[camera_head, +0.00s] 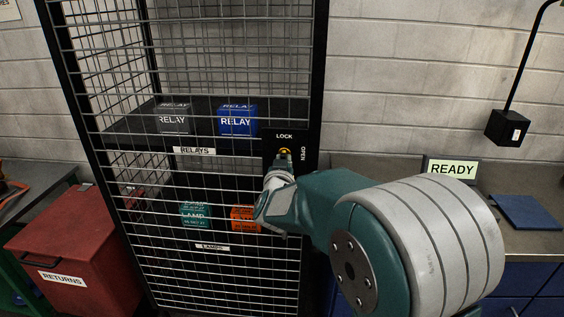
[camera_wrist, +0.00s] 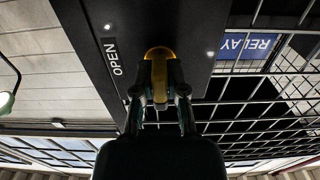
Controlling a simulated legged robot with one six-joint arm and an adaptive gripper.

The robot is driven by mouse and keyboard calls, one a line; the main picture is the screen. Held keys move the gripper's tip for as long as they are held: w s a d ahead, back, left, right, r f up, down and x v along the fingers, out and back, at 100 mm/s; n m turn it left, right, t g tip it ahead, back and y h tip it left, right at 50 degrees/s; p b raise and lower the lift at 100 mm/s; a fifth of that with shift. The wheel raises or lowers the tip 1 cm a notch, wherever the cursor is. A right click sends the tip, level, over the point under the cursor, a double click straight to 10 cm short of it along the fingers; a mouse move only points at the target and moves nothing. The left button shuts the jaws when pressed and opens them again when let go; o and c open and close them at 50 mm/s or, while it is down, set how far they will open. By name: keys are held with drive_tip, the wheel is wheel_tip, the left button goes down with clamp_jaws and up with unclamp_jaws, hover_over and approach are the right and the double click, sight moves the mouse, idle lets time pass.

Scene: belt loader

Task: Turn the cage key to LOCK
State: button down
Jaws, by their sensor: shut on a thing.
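The cage key (camera_head: 285,152) is yellow and sits on the black lock plate (camera_head: 271,150) of the wire cage. LOCK is printed above it and OPEN to its right in the head view. In the wrist view, the key's yellow top (camera_wrist: 158,54) shows between my fingers, with the OPEN label (camera_wrist: 113,57) to its left. My gripper (camera_head: 283,164) is shut on the key, its fingers (camera_wrist: 159,95) on both sides of it. The LOCK label is out of sight in the wrist view. I cannot tell clearly which label the key points to.
Behind the mesh, a grey relay box (camera_head: 173,119) and a blue one (camera_head: 237,120) stand on the upper shelf, teal (camera_head: 195,214) and orange (camera_head: 243,218) boxes below. A red RETURNS bin (camera_head: 75,250) stands left. A READY sign (camera_head: 452,169) is on the right counter.

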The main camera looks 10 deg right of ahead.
drive_tip(key=shift+w+r, duration=0.1)
drive_tip(key=shift+r, duration=0.2)
drive_tip(key=c, duration=0.7)
unclamp_jaws()
drive_tip(key=shift+f, duration=0.15)
drive_tip(key=v, duration=1.2)
